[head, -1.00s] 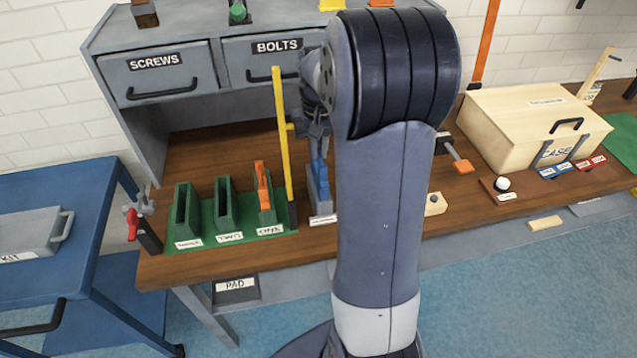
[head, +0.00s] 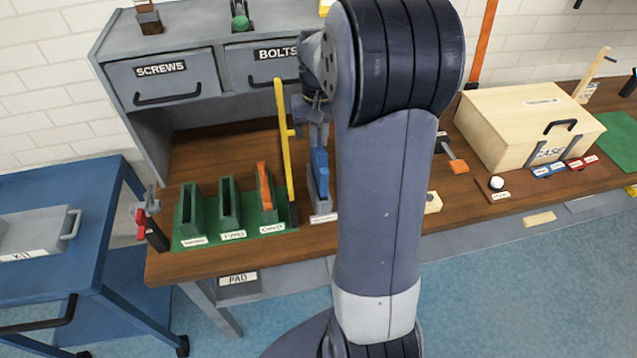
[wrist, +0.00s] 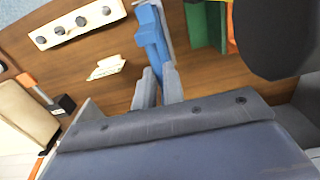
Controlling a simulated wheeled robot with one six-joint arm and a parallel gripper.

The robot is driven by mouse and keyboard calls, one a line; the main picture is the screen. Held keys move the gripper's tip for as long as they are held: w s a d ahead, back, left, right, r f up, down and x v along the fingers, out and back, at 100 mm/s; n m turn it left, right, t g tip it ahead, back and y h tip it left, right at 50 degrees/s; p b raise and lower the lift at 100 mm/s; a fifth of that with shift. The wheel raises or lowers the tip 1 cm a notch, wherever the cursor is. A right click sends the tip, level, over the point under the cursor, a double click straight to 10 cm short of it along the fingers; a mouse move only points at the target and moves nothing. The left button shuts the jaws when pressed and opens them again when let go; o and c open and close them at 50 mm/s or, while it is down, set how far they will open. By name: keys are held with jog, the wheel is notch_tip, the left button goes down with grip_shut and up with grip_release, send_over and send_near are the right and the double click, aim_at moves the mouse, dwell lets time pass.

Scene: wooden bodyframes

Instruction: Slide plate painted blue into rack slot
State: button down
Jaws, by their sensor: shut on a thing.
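The blue plate (head: 319,170) stands upright in or just above a narrow grey holder with a white label; whether it touches the holder's floor is hidden. My gripper (head: 318,142) is above it, pointing down, shut on its upper part. In the wrist view the blue plate (wrist: 151,32) runs up from between my gripper's fingertips (wrist: 158,78). The green rack (head: 228,207) is left of the plate, with upright slots; two carry the labels TWO and ONE. An orange plate (head: 265,187) stands in slot ONE. The other slots look empty.
A tall yellow post (head: 284,140) rises between the rack and the blue plate. A grey drawer cabinet (head: 180,75) stands behind. A red-handled clamp (head: 141,225) is at the bench's left end. A wooden case (head: 520,125) sits right. My arm hides the bench's middle.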

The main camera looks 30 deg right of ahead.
jog(key=shift+r+p, duration=0.4)
jog(key=shift+r, duration=0.3)
